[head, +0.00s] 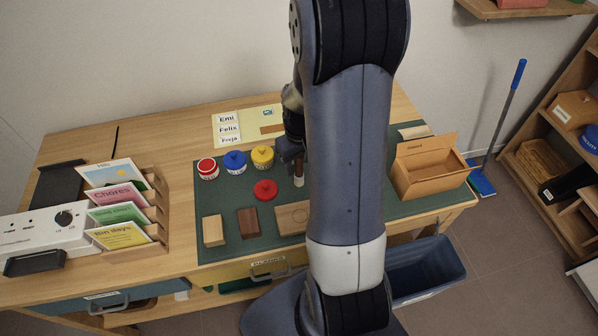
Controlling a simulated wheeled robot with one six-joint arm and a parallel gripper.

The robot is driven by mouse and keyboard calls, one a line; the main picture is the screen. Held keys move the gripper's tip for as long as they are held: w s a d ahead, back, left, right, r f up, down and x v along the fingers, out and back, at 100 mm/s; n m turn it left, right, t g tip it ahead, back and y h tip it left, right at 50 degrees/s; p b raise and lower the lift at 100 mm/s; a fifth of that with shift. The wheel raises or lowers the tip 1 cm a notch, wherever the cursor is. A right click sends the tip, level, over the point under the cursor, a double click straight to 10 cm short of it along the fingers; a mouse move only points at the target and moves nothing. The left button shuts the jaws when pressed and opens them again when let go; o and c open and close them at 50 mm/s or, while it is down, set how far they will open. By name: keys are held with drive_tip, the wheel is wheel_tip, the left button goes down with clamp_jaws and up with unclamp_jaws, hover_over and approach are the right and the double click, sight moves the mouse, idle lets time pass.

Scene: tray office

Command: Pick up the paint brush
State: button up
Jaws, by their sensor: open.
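My gripper (291,156) points down over the green mat (269,189), just right of the yellow-lidded pot. It is open. A small upright thing with a brown upper part and a pale lower end (298,181) shows just below and in front of it. It may be the paint brush, but it is too small and too partly covered to be sure, and I cannot tell whether it lies between the fingers. No other paint brush can be made out. My arm hides the middle right of the mat.
Wooden blocks (214,231) line the mat's front. An open brown box (428,176) stands right. A card rack (153,205) stands left.

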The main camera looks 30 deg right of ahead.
drive_tip(key=shift+f, duration=1.25)
drive_tip(key=shift+c, duration=0.2)
drive_tip(key=c, duration=1)
drive_tip(key=shift+c, duration=0.2)
drive_tip(key=shift+r, duration=0.15)
wheel_tip(320, 180, up, 10)
drive_tip(key=shift+f, duration=0.1)
